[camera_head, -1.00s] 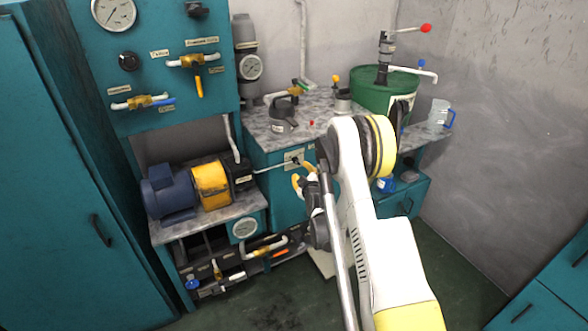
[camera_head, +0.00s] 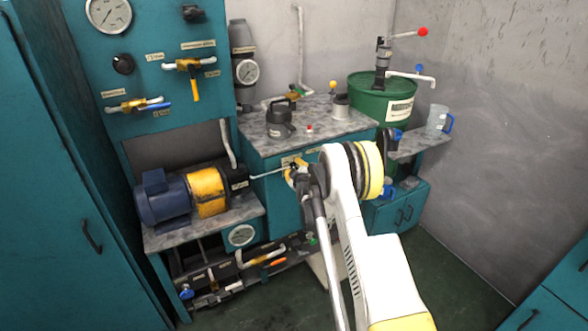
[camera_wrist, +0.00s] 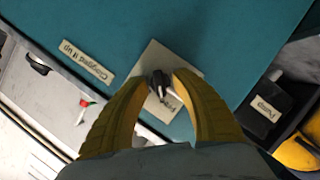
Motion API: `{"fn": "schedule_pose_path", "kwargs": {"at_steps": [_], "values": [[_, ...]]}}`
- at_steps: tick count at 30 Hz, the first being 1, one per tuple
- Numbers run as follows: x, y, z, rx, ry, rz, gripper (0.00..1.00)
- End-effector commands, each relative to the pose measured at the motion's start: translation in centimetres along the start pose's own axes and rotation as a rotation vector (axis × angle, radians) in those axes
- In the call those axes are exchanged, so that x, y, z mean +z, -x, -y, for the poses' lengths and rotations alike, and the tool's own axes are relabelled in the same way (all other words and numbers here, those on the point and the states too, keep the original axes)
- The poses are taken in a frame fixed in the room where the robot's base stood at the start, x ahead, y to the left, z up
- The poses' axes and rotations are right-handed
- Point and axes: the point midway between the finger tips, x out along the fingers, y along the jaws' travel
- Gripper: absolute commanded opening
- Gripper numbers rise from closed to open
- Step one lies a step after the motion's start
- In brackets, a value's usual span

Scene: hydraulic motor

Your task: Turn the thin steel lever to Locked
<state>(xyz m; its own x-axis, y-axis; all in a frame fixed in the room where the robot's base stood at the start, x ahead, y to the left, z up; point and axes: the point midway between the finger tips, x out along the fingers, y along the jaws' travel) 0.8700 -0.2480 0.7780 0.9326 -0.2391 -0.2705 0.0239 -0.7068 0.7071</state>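The thin steel lever (camera_head: 268,173) shows in the head view as a slim pale rod slanting left from the front of the teal cabinet, close to the motor. In the wrist view a pale labelled plate (camera_wrist: 153,58) lies on the teal panel, with a dark pivot or knob (camera_wrist: 160,84) on it. Its label is partly hidden and I cannot read it fully. My gripper (camera_wrist: 161,80) has its yellow fingers apart, one on each side of the dark pivot, with gaps visible. In the head view my gripper (camera_head: 291,169) is at the lever's right end; contact is unclear.
The blue and yellow motor (camera_head: 208,192) stands left of my gripper on a shelf. In the wrist view a "Clogged if up" label (camera_wrist: 88,61) is nearby.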

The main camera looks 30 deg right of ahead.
Motion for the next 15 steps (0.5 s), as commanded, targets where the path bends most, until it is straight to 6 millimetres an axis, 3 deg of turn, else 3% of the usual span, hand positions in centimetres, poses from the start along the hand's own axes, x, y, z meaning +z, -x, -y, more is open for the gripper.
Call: {"fn": "schedule_pose_path", "kwargs": {"at_steps": [1,3,15], "values": [[0.0,0.01,0.0,0.0,0.0,0.0,0.14],[0.0,0.01,0.0,0.0,0.0,0.0,0.0],[0.02,-0.02,-0.05,0.0,-0.001,0.0,0.0]]}}
